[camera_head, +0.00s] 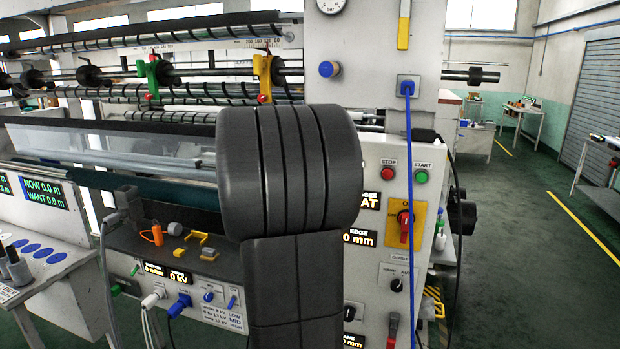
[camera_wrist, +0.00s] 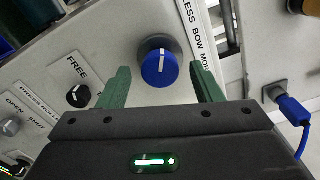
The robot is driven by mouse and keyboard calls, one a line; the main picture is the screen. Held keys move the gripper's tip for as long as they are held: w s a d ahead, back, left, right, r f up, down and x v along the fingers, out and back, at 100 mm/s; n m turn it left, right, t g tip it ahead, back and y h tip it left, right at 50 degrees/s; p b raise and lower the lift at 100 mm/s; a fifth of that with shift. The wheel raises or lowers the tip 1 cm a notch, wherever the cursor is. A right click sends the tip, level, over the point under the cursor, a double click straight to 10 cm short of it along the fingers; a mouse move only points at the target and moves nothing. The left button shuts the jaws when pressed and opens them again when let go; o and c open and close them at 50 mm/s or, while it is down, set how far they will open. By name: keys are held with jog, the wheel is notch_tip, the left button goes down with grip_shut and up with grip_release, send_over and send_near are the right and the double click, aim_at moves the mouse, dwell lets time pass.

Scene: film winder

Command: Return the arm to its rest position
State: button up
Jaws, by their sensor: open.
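My arm (camera_head: 290,190) stands dark grey and upright in the middle of the head view. My gripper is not visible there. In the wrist view my gripper (camera_wrist: 159,69) is open, with two green fingers apart and nothing held between them. A blue knob (camera_wrist: 158,66) with a white pointer line shows between and beyond the fingertips, on a pale panel beside a label reading LESS BOW MORE. I cannot tell whether the fingers touch it.
The winder's panel has a red STOP button (camera_head: 388,173), a green START button (camera_head: 421,176) and a hanging blue cable (camera_head: 410,200). A black knob (camera_wrist: 78,96) and a blue plug (camera_wrist: 290,107) flank my gripper. Open floor (camera_head: 520,240) lies right.

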jog(key=b+v, duration=0.2)
jog(key=v, duration=1)
jog(key=p+x, duration=0.2)
jog(key=x, duration=1.2)
jog(key=s+m+b, duration=0.1)
jog(key=m+b, duration=0.1)
jog(key=m, duration=0.2)
jog(key=s+a+m+b, duration=0.1)
jog(key=m+b, duration=0.1)
jog(key=m, duration=0.2)
jog(key=s+m+b, duration=0.2)
jog(key=m, duration=0.2)
jog(key=shift+s+a+b, duration=0.1)
jog(key=shift+a+b, duration=0.05)
jog(key=shift+b, duration=0.25)
jog(key=shift+f, duration=0.1)
